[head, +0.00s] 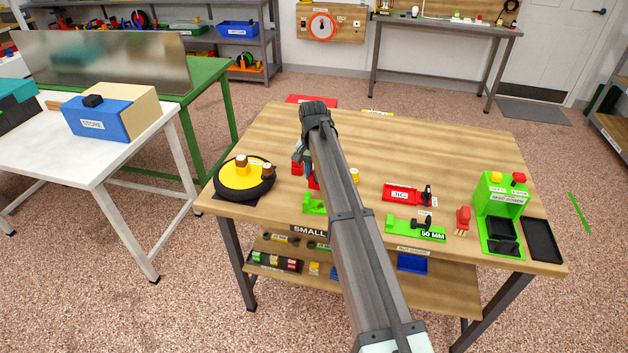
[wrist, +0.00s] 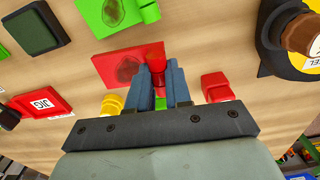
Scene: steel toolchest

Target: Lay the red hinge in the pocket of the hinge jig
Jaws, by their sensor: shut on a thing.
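The red hinge (wrist: 125,67) shows in the wrist view as a flat red leaf with a dark oval mark and a barrel at its side. My gripper (wrist: 163,80) is shut on the barrel end, with the leaf sticking out to the left. Only a small red part of the hinge (head: 313,183) shows beside my arm in the head view, where the arm mostly hides the gripper. The red jig (head: 402,193), labelled JIG, lies right of the gripper with a black clamp at its right end. It also shows at the left of the wrist view (wrist: 42,101). I cannot make out its pocket clearly.
A green hinge-like piece (wrist: 112,11) lies near the held hinge. A red block (wrist: 217,86) and a yellow cylinder (wrist: 112,103) stand on either side of the gripper. A green fixture labelled 50 MM (head: 415,229) lies in front of the red jig. The table's back right is clear.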

